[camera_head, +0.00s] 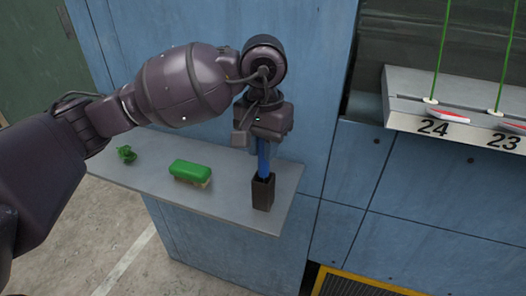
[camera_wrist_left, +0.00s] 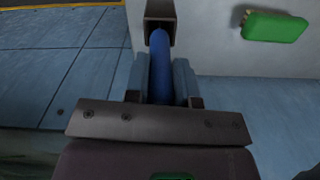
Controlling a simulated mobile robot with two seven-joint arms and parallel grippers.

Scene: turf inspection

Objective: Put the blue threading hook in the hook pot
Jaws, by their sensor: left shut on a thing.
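My left gripper (camera_head: 263,145) is shut on the blue threading hook (camera_head: 264,165) and points down over the grey shelf. The hook is upright, and its lower end meets the mouth of the dark, square hook pot (camera_head: 263,194), which stands near the shelf's front right end. In the left wrist view the blue hook (camera_wrist_left: 160,62) lies between the two fingers (camera_wrist_left: 160,80) and reaches to the pot's opening (camera_wrist_left: 160,12). How deep its end sits in the pot is hidden. My right gripper is not in view.
A green-topped brush (camera_head: 190,171) lies on the shelf (camera_head: 225,202) left of the pot, and it shows in the left wrist view (camera_wrist_left: 274,26). A small green item (camera_head: 126,154) lies further left. A blue wall stands behind. A ledge (camera_head: 400,118) numbered 24 and 23 carries green rods at right.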

